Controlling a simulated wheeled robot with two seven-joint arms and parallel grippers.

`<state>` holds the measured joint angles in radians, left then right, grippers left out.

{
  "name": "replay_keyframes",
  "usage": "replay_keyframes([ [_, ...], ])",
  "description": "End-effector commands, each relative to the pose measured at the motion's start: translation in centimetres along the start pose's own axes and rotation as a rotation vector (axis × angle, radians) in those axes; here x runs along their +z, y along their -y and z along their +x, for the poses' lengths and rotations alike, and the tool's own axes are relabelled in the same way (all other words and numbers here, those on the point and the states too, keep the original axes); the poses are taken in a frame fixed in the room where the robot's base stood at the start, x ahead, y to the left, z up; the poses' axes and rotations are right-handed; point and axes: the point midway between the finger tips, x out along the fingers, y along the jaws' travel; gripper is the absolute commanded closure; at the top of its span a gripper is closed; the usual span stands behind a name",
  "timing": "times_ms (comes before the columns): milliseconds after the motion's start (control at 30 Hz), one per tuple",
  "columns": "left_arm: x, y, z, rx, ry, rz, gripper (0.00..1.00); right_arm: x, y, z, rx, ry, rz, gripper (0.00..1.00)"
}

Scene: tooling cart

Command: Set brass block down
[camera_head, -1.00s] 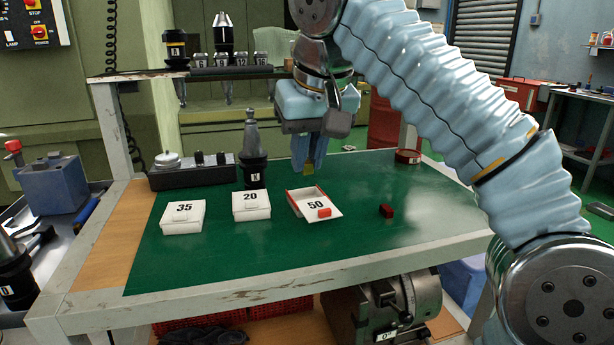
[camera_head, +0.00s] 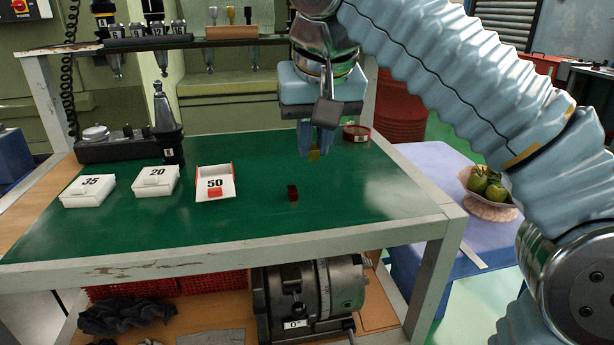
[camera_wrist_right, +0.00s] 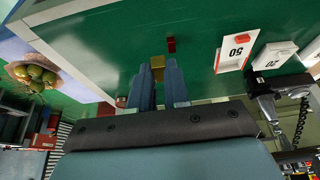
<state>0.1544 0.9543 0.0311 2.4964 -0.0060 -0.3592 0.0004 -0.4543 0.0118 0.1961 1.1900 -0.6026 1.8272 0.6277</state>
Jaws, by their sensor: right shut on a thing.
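The brass block (camera_head: 314,155) is a small gold-coloured piece between the fingertips of my right gripper (camera_head: 316,142), held above the green mat (camera_head: 255,220) of the cart. In the right wrist view the brass block (camera_wrist_right: 157,63) shows at the tips of the two blue fingers (camera_wrist_right: 158,84). Whether the block touches anything below cannot be told, but it looks held clear of the mat. A dark red block (camera_head: 292,192) stands on the mat nearer the front. My left gripper is out of view.
White boxes marked 35 (camera_head: 88,192), 20 (camera_head: 155,183) and an open 50 box (camera_head: 215,190) holding a red block (camera_head: 215,192) stand at left. The mat's right front is clear.

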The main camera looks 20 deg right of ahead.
Motion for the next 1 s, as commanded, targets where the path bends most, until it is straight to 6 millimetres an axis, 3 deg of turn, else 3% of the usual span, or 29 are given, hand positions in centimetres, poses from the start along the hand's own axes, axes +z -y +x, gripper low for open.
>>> replay_keyframes([
  [167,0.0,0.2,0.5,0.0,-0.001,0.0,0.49,-2.7,-3.3,3.7,0.003,0.002,0.006,1.0],
  [300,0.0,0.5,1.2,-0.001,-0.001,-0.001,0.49,-3.0,-4.5,6.7,0.001,0.001,0.001,1.0],
  [533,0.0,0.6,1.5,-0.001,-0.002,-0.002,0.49,-3.5,-5.4,8.7,0.0,0.0,0.0,1.0],
  [800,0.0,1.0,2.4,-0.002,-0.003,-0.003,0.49,-2.7,-6.2,12.9,0.0,0.001,-0.002,1.0],
  [1000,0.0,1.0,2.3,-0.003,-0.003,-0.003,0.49,-2.6,-6.1,13.1,-0.001,-0.001,-0.001,1.0],
])
